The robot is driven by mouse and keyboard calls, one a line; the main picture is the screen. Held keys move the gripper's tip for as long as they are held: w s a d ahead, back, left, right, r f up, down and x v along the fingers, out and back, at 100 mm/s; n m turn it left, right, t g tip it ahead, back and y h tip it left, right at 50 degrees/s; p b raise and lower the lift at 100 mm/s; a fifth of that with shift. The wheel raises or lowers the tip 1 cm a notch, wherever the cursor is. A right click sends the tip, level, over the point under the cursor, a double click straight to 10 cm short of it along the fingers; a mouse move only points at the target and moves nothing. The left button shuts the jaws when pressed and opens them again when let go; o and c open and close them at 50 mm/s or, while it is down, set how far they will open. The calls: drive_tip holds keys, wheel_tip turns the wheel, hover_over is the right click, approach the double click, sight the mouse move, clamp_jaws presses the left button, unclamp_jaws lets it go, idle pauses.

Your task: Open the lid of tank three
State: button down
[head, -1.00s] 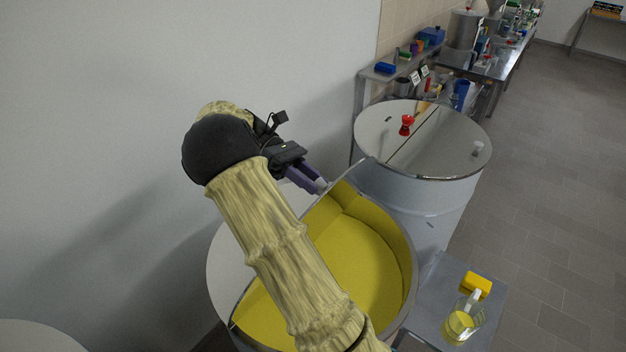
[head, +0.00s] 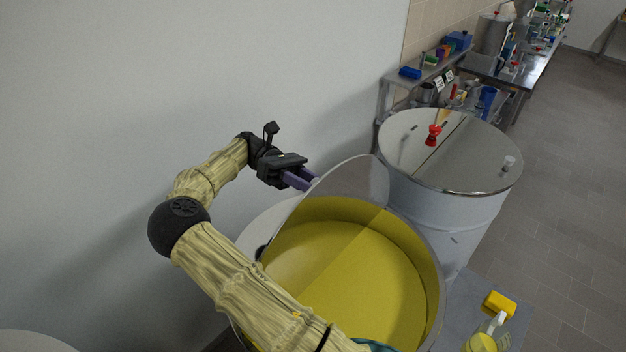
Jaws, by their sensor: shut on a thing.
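An open tank (head: 437,300) stands in the foreground, with yellow contents (head: 385,285). No number shows on it. Its shiny grey lid (head: 358,178) is raised on edge at a steep tilt, and its underside seems to mirror the yellow. My gripper (head: 312,184) is at the lid's far left side, its purple fingers shut on the lid. The lid hides the fingertips and any knob there. A pale flat surface (head: 262,222) lies beside the lid, below my gripper.
A closed white tank (head: 430,208) with a red knob (head: 433,134) and a pale knob (head: 508,163) stands just behind. A side table holds a yellow block (head: 499,304) and a jug (head: 487,337). The wall (head: 200,80) is close on the left. Open floor (head: 570,150) lies right.

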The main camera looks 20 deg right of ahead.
drive_tip(key=shift+w+a+f, duration=0.1)
drive_tip(key=shift+w+f, duration=0.1)
drive_tip(key=shift+w, duration=0.05)
idle(0.3)
drive_tip(key=c, duration=1)
unclamp_jaws()
drive_tip(key=shift+c, duration=0.2)
drive_tip(key=shift+r, duration=0.15)
wheel_tip(320, 180, up, 10)
drive_tip(key=shift+w, duration=0.1)
